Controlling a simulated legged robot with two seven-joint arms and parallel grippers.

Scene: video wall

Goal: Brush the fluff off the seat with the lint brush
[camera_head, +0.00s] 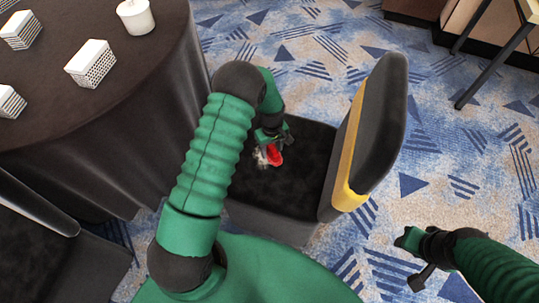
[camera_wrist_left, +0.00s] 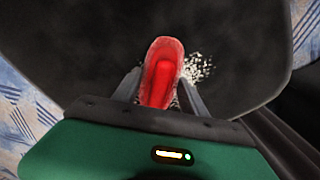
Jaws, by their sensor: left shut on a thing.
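The dark seat (camera_head: 307,172) belongs to a chair with a grey and yellow backrest (camera_head: 372,125). My left gripper (camera_head: 270,142) is over the seat, shut on the red lint brush (camera_head: 274,155). In the left wrist view the red brush (camera_wrist_left: 161,75) stands between the two fingers of my left gripper (camera_wrist_left: 158,92). White fluff (camera_head: 261,157) lies on the seat beside the brush. In the left wrist view the fluff (camera_wrist_left: 197,68) shows just right of the brush. I cannot tell whether the brush touches the seat. My right gripper (camera_head: 412,262) is off to the right above the carpet; its fingers are unclear.
A round table with a dark cloth (camera_head: 150,85) stands at the left, close to my left arm. It bears white patterned boxes (camera_head: 90,63) and a white lidded pot (camera_head: 136,16). Another dark chair (camera_head: 50,245) is at the lower left. Patterned carpet (camera_head: 450,150) is open at the right.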

